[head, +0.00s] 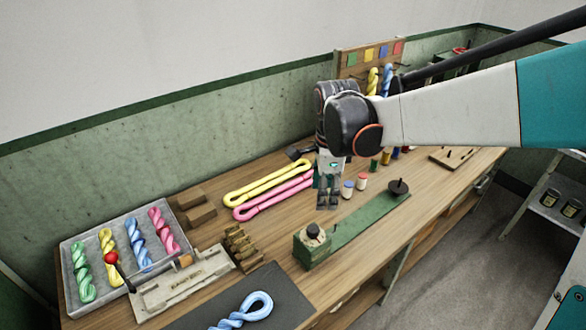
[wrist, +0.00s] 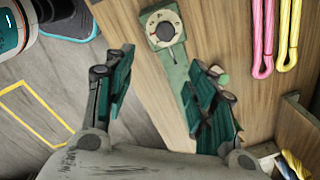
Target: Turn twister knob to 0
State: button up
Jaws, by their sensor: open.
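The twister (head: 368,222) is a long green base on the bench with a green block at its near end. A black round twister knob (head: 313,230) sits on top of that block. In the wrist view the knob (wrist: 165,31) is centred on a pale dial plate near the top; its marks are too small to read. My gripper (head: 328,203) hangs above the bench, behind the twister block and apart from the knob. In the wrist view its two fingers (wrist: 162,62) are spread wide with nothing between them.
Yellow (head: 265,178) and pink (head: 272,198) skeins lie left of my gripper. Small jars (head: 348,188) stand close to its right. A grey tray (head: 69,260) of twisted skeins and a dark mat (head: 285,312) with a blue twist are nearer. A dark spindle (head: 398,187) rises from the twister's far end.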

aim_at(313, 228)
jog(key=f, duration=0.5)
jog(key=w+a+f+m+b, duration=0.1)
jog(key=f, duration=0.4)
jog(key=f+m+b, duration=0.1)
jog(key=f, duration=0.4)
jog(key=shift+w+a+f+g, duration=0.25)
jog(key=shift+w+a+g, duration=0.15)
jog(key=c, duration=1.1)
